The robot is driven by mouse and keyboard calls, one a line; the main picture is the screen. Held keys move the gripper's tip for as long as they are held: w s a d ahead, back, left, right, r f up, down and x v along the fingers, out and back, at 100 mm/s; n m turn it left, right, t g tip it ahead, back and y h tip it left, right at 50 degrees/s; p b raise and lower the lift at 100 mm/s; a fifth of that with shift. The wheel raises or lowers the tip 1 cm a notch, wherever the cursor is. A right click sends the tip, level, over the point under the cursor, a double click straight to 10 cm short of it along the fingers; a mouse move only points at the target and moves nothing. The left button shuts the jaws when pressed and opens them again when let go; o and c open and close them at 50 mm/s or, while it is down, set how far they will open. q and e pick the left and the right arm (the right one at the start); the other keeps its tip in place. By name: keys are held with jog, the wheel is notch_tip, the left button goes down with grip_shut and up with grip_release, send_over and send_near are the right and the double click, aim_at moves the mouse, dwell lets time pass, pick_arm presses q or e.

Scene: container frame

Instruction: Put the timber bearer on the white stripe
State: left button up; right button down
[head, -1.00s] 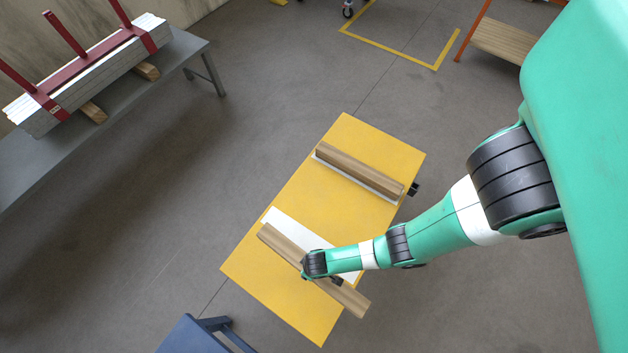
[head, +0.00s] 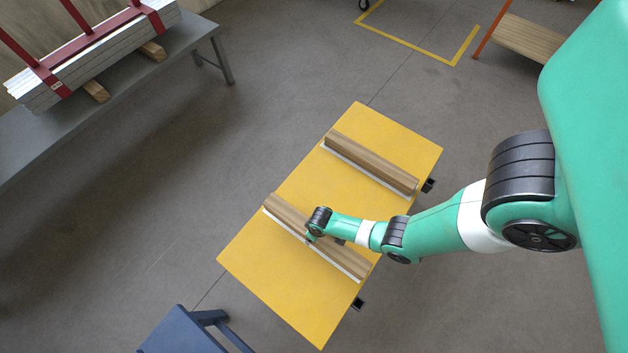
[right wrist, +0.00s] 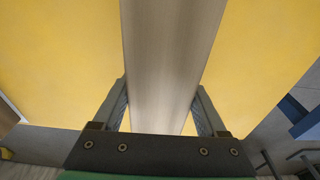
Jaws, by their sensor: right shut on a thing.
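The timber bearer (head: 286,213) is a long wooden beam over the near white stripe (head: 330,259) on the yellow platform (head: 270,263). It runs along the stripe, and a thin white strip shows along its lower-left side. I cannot tell whether it touches the stripe or is just above it. My right gripper (head: 316,238) is shut on the bearer near its middle. In the right wrist view the bearer (right wrist: 172,60) runs between the two fingers, with yellow surface on both sides. My left gripper is not in view.
A second bearer (head: 370,162) lies along the far white stripe, parallel to the held one. A grey bench (head: 190,50) with strapped white boards (head: 95,62) stands at upper left. A blue stand (head: 180,332) is near the platform's lower-left corner.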

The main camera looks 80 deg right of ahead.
jog(key=shift+w+d+f, duration=0.2)
jog(key=shift+d+f, duration=0.05)
jog(key=shift+d, duration=0.05)
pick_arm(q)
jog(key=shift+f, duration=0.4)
pick_arm(e)
jog(key=shift+f, duration=0.1)
jog(key=shift+w+d+f+b, duration=0.1)
jog(key=shift+d+f+b, duration=0.1)
jog(key=shift+f+b, duration=0.8)
jog(key=shift+d+f+b, duration=0.2)
jog(key=shift+f+b, duration=0.55)
jog(key=shift+f, duration=0.3)
grip_release()
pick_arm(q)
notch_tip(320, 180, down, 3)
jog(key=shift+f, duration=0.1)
pick_arm(e)
jog(key=r+p, duration=0.4)
jog(key=s+r+p, duration=0.1)
jog(key=r+p, duration=0.2)
jog(key=r, duration=0.1)
jog(key=r+p, duration=0.4)
jog(key=shift+s+a+r+p, duration=0.2)
jog(key=shift+s+a+p, duration=0.05)
jog(key=shift+a+p, duration=0.1)
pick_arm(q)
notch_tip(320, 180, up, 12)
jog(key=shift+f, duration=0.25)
